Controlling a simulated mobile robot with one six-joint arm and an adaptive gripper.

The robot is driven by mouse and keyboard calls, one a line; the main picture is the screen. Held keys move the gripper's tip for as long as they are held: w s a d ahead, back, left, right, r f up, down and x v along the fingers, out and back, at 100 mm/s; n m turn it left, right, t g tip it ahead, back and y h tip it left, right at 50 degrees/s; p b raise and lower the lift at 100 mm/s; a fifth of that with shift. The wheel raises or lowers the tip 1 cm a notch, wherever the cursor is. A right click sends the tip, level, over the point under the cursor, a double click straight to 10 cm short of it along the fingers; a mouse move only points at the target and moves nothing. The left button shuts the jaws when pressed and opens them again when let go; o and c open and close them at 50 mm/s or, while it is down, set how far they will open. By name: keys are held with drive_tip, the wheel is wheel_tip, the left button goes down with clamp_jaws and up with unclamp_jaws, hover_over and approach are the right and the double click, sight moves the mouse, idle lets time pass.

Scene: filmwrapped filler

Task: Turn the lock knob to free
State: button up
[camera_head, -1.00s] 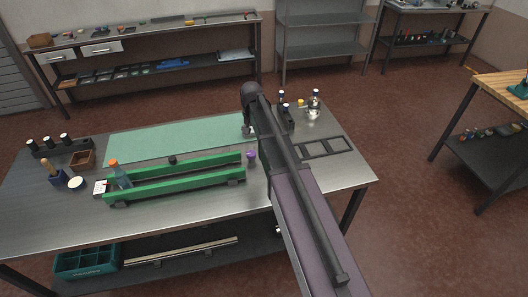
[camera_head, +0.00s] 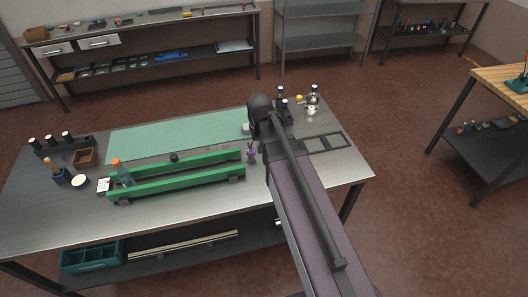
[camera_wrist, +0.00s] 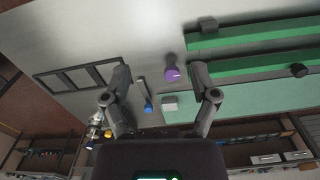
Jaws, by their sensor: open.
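A purple knob (camera_head: 251,154) stands upright on the steel bench by the right end of two green rails (camera_head: 190,176). In the wrist view the purple knob (camera_wrist: 172,74) shows a pale mark on its top. A black knob (camera_head: 174,157) sits at the far green rail; it also shows in the wrist view (camera_wrist: 298,70). I cannot tell from the pictures which one is the lock knob. My gripper (camera_wrist: 160,95) is open and empty, its fingers wide apart, with the purple knob between and beyond them, untouched as far as I see. My arm mostly hides the gripper in the head view.
A white block (camera_wrist: 170,104) and a blue-ended tool (camera_wrist: 148,105) lie near the purple knob. A dark frame (camera_head: 326,142) and small bottles (camera_head: 313,92) are at the bench's right. A green mat (camera_head: 175,135) lies behind the rails. An orange-capped bottle (camera_head: 119,166) stands left.

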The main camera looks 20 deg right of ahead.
drive_tip(key=shift+n, duration=0.5)
drive_tip(key=shift+s+r+p, duration=0.25)
drive_tip(key=shift+s+r, duration=0.05)
drive_tip(key=shift+s, duration=0.6)
drive_tip(key=shift+s+r+p, duration=0.25)
drive_tip(key=shift+s+r, duration=0.05)
drive_tip(key=shift+s, duration=0.55)
drive_tip(key=shift+s+r+p, duration=0.25)
drive_tip(key=shift+s+r, duration=0.05)
drive_tip(key=shift+s, duration=0.6)
drive_tip(key=s+f+b, duration=0.3)
drive_tip(key=f+b, duration=0.9)
drive_tip(key=shift+s+n, duration=0.15)
drive_tip(key=shift+n, duration=0.15)
